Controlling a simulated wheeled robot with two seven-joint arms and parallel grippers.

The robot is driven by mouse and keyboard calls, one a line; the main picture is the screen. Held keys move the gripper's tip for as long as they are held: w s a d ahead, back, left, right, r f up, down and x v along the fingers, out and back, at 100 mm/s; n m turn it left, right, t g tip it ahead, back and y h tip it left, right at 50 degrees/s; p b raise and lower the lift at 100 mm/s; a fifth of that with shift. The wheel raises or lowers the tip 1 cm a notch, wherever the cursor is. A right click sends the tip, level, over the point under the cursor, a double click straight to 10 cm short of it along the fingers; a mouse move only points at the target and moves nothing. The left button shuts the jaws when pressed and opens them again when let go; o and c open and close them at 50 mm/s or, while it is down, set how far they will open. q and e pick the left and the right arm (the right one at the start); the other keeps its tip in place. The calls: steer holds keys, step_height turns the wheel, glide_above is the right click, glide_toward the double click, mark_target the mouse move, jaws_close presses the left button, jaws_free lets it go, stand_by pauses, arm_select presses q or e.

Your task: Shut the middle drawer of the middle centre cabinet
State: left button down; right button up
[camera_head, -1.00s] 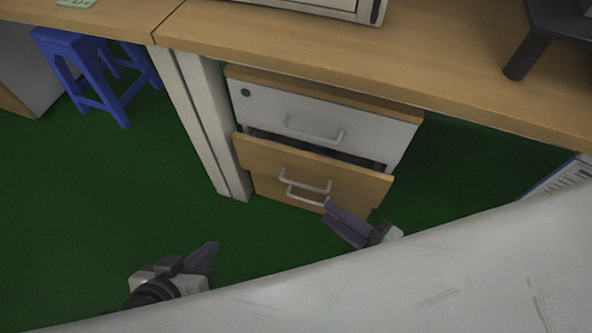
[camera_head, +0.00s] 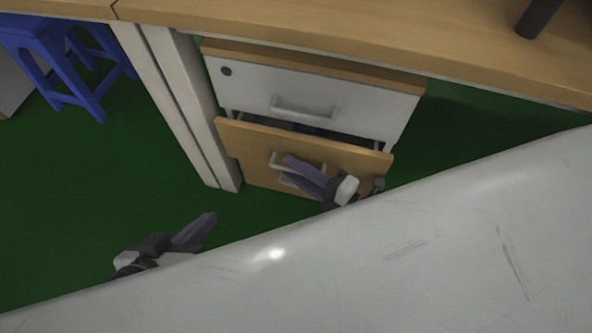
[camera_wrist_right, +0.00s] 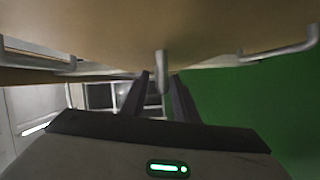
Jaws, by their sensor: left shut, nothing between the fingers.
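The middle drawer (camera_head: 240,138) of the cabinet under the desk has a wooden front with a metal handle (camera_head: 274,161). It stands partly pulled out, with a dark gap above its front. The white top drawer (camera_head: 245,82) is shut. My right gripper (camera_head: 292,168) is in front of the drawer front at its handle, hiding part of it; contact cannot be told. In the right wrist view its two fingers (camera_wrist_right: 158,100) are apart, with a metal handle piece (camera_wrist_right: 160,68) showing between and above them. My left gripper (camera_head: 207,222) is shut and empty, low left over the green floor.
The wooden desk top (camera_head: 300,30) overhangs the cabinet. A pale desk leg (camera_head: 178,105) stands just left of it, and a blue stool (camera_head: 75,65) farther left. Green floor (camera_head: 90,190) is free at the left.

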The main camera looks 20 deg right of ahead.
jaws_close()
stand_by(1.4)
